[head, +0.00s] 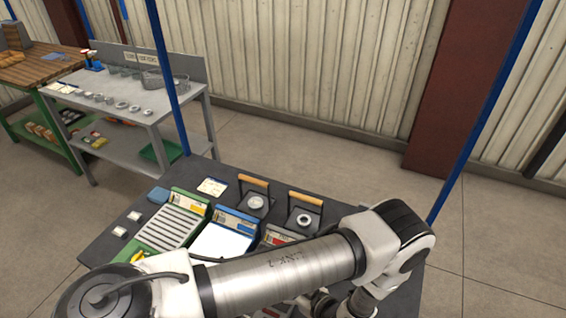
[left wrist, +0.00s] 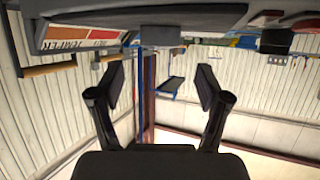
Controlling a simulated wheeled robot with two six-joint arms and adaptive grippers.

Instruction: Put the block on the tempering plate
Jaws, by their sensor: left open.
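My left gripper (left wrist: 161,88) is open in the left wrist view, with nothing between its fingers. In the head view my left arm crosses the table front and largely hides this gripper near the bottom edge. A red-labelled station (head: 279,237) stands behind the arm; its plate is mostly hidden. Its label, reading TEMPER (left wrist: 82,40), shows at upper left in the wrist view, which looks upside down. A dark grey block-like shape (left wrist: 176,34) is at top centre there, beyond the fingers; I cannot tell if it is the task's block. My right gripper is not in view.
The dark table (head: 100,257) also holds a green slotted rack (head: 172,222), a blue-labelled tray (head: 222,241), two wooden-handled stands (head: 254,193) (head: 305,208), small white pieces (head: 120,232) and a blue block (head: 158,195). Blue posts (head: 478,130) rise at its back corners. A grey bench (head: 135,125) stands behind left.

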